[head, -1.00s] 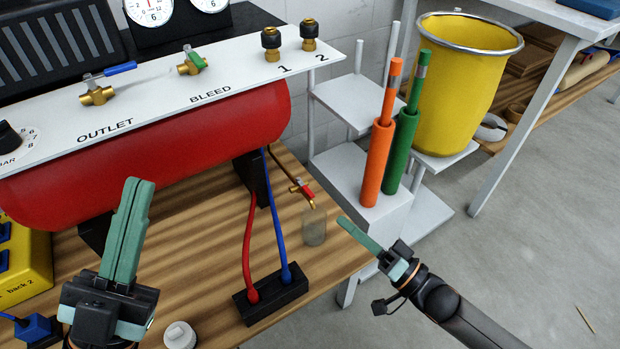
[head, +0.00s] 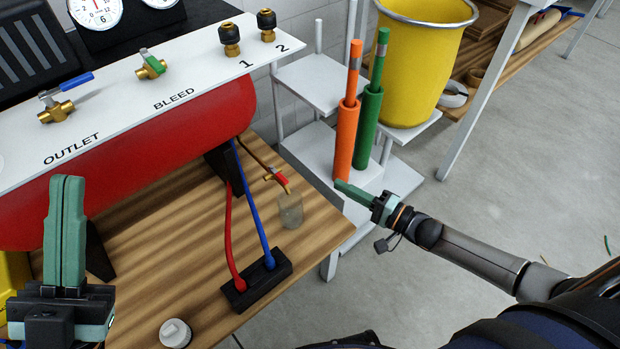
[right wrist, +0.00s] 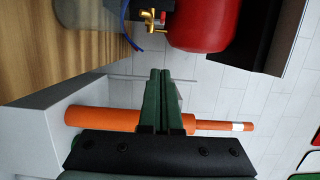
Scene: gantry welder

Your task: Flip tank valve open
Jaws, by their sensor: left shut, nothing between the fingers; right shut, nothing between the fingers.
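The red tank (head: 150,150) lies under a white panel with a blue-handled OUTLET valve (head: 62,101) and a green-handled BLEED valve (head: 151,64). A small brass valve with a red handle (head: 281,179) hangs on a thin pipe at the tank's right end, above a clear cup (head: 290,211). In the right wrist view the tank (right wrist: 200,25) and a brass valve (right wrist: 149,16) show at the top. My left gripper (head: 67,180) is shut and empty, pointing up before the tank. My right gripper (head: 340,186) is shut and empty, right of the cup, apart from the red-handled valve; its fingers also show in the wrist view (right wrist: 160,72).
An orange rod holder (head: 346,140) and a green one (head: 368,125) stand close behind my right gripper. A yellow bucket (head: 420,70) is behind them. A black block (head: 255,287) with red and blue hoses sits on the wooden bench (head: 190,250), near a white cap (head: 175,333).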

